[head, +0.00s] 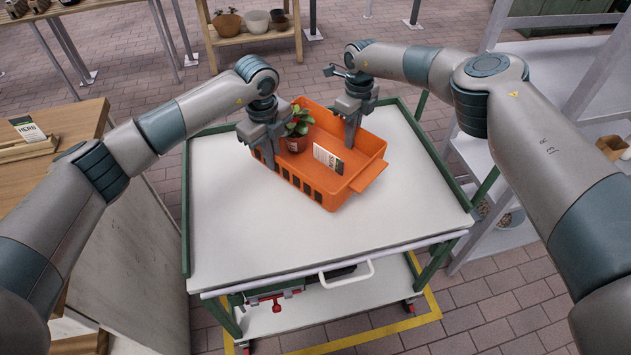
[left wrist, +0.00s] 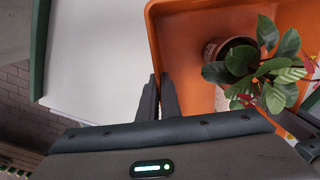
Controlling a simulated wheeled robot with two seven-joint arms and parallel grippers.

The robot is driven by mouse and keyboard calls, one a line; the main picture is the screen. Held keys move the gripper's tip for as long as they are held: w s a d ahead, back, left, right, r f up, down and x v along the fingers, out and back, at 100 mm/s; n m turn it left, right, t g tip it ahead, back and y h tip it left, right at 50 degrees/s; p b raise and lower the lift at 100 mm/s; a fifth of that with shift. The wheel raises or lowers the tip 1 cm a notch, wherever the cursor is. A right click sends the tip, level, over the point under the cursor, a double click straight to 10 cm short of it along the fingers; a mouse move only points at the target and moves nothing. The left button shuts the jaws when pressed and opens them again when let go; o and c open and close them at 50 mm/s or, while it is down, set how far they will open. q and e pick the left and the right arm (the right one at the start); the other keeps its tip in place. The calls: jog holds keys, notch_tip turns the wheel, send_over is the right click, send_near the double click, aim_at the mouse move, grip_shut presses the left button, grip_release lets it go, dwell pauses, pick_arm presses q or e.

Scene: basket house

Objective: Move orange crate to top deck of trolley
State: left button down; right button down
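The orange crate (head: 318,186) is over the white top deck (head: 230,230) of the trolley, turned at an angle. I cannot tell whether its base touches the deck. It holds a potted plant (head: 298,128) and a white card (head: 328,158). My left gripper (head: 268,150) is at the crate's left wall. In the left wrist view its fingers (left wrist: 158,98) are close together around the orange wall, shut on it. My right gripper (head: 352,130) is at the far right wall, one finger inside. Its other finger is hidden, so its closure is unclear.
A wooden table (head: 50,165) stands at left, a grey shelf (head: 540,65) at right, and a wooden shelf with pots (head: 252,37) behind. The deck's front is clear.

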aim_at(350, 152)
pick_arm(q)
jog(key=shift+f+b, duration=0.4)
jog(key=shift+f, duration=0.3)
pick_arm(e)
jog(key=shift+d+f, duration=0.15)
jog(key=shift+f, duration=0.5)
pick_arm(q)
jog(key=shift+f, duration=0.2)
pick_arm(e)
jog(key=shift+f, duration=0.2)
